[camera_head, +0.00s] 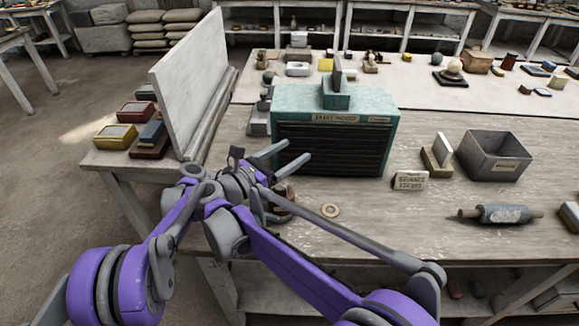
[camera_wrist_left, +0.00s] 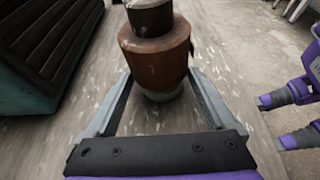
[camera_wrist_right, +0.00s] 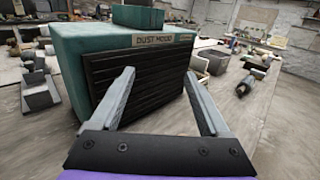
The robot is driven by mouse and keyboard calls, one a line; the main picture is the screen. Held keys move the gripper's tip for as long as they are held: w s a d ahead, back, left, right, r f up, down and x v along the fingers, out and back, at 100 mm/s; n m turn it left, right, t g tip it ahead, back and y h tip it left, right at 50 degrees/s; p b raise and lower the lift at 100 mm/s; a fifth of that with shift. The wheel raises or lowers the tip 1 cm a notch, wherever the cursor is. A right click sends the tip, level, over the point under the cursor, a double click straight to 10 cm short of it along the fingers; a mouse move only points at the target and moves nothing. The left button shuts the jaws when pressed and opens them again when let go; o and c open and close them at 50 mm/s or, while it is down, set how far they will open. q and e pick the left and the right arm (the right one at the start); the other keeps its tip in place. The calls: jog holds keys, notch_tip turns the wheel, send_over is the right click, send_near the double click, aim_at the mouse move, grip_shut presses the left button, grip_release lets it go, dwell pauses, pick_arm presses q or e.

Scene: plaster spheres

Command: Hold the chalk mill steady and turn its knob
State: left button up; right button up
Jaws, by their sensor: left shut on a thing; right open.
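The chalk mill (camera_wrist_left: 160,60) is a reddish-brown, rounded body with a darker cylindrical top in the left wrist view; its upper end is cut off by the frame. It stands on the worktable, and partly shows behind my arms in the head view (camera_head: 289,197). My left gripper (camera_wrist_left: 158,78) is shut on the mill, one finger on each side of its lower body. I cannot make out the knob clearly. My right gripper (camera_head: 290,154) is open and empty above and behind the mill, its fingers pointing at the hood; they also show in the right wrist view (camera_wrist_right: 160,74).
A teal dust hood (camera_head: 388,107) with a dark slatted front stands just behind. A white upright board (camera_head: 185,85) is at left.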

aim_at(281, 188)
jog(key=shift+r, duration=0.5)
jog(key=s+f+n+t+y, duration=0.1)
jog(key=n+y, duration=0.1)
jog(key=f+n+t+y, duration=0.1)
jog(key=f+t+y, duration=0.1)
jog(key=y, duration=0.1)
jog(key=s+f+n+t+y, duration=0.1)
jog(key=f+n+t+y, duration=0.1)
jog(key=y, duration=0.1)
jog(key=shift+s+d+f+n, duration=0.25)
jog(key=shift+s+n, duration=0.05)
jog(key=s+a+f+n+y, duration=0.1)
jog(key=s+f+n+y, duration=0.4)
jog(key=s+y, duration=0.3)
jog(key=w, duration=0.3)
jog(key=w+a, duration=0.1)
jog(key=w, duration=0.3)
jog(key=w+a, duration=0.1)
jog(key=w, duration=0.3)
jog(key=shift+w+a+f, duration=0.1)
jog(key=shift+w+f, duration=0.05)
jog(key=shift+w, duration=0.05)
